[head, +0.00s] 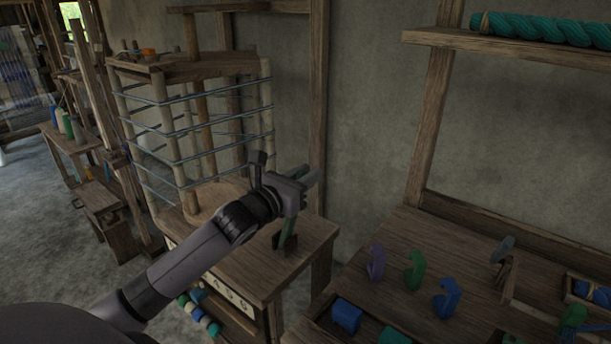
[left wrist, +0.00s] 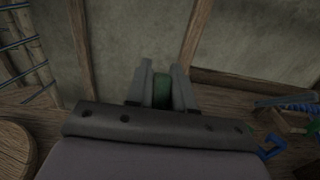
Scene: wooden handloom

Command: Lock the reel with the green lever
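The reel (head: 165,130) is a tall wooden frame wound with blue-grey thread, on a wooden stand at left centre in the head view. The green lever (head: 287,232) rises from the right part of the stand's top. Its upper end is hidden behind my left gripper (head: 312,178). In the left wrist view, the green lever (left wrist: 162,92) sits between the two fingers of my left gripper (left wrist: 163,85), which lie close along both its sides with no clear gap. My right gripper is not in view.
A wooden workbench (head: 400,240) at the right holds purple, green and blue hook-shaped pieces and trays. A shelf with teal rope (head: 540,28) is above it. Spools (head: 200,310) lie below the reel's stand. A wall is close behind.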

